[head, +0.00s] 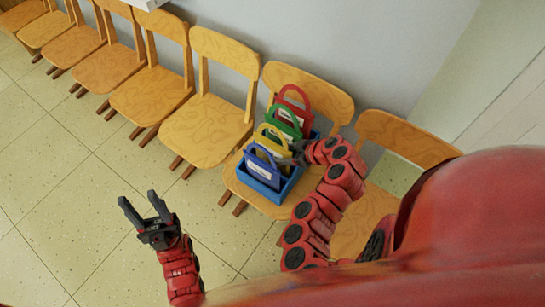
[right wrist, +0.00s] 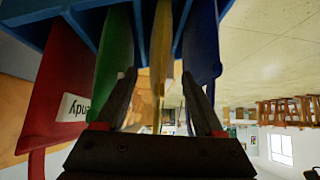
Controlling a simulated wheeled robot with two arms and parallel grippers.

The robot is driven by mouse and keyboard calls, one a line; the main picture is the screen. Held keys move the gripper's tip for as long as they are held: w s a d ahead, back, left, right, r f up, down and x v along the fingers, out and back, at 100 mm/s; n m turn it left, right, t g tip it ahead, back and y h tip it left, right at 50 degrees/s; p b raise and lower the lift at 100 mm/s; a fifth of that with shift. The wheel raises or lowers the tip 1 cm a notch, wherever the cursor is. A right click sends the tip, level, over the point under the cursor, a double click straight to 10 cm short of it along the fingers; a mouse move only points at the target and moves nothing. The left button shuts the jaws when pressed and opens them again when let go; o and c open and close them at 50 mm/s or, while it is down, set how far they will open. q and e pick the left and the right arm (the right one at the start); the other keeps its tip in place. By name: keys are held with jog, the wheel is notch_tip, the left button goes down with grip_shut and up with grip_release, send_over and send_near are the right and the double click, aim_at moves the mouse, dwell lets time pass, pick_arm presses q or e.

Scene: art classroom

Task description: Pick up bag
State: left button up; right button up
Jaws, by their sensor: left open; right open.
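A row of handled bags stands in a blue crate (head: 290,184) on a wooden chair. From near to far in the head view they are a blue bag (head: 262,168), a yellow bag (head: 272,146), a green bag (head: 283,123) and a red bag (head: 292,104). My right gripper (head: 297,150) is at the right side of the yellow bag. In the right wrist view its open fingers (right wrist: 159,76) lie either side of the yellow bag (right wrist: 160,45), with the green bag (right wrist: 116,45) and blue bag (right wrist: 201,45) outside them. My left gripper (head: 139,203) is open and empty over the floor.
A row of wooden chairs (head: 206,130) runs along the grey wall. Another chair (head: 405,137) stands right of the crate's chair, partly hidden by my arm. The tiled floor (head: 75,175) at left is clear.

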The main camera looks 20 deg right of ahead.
aim_at(277, 153)
jog(key=shift+x, duration=2.75)
grip_shut()
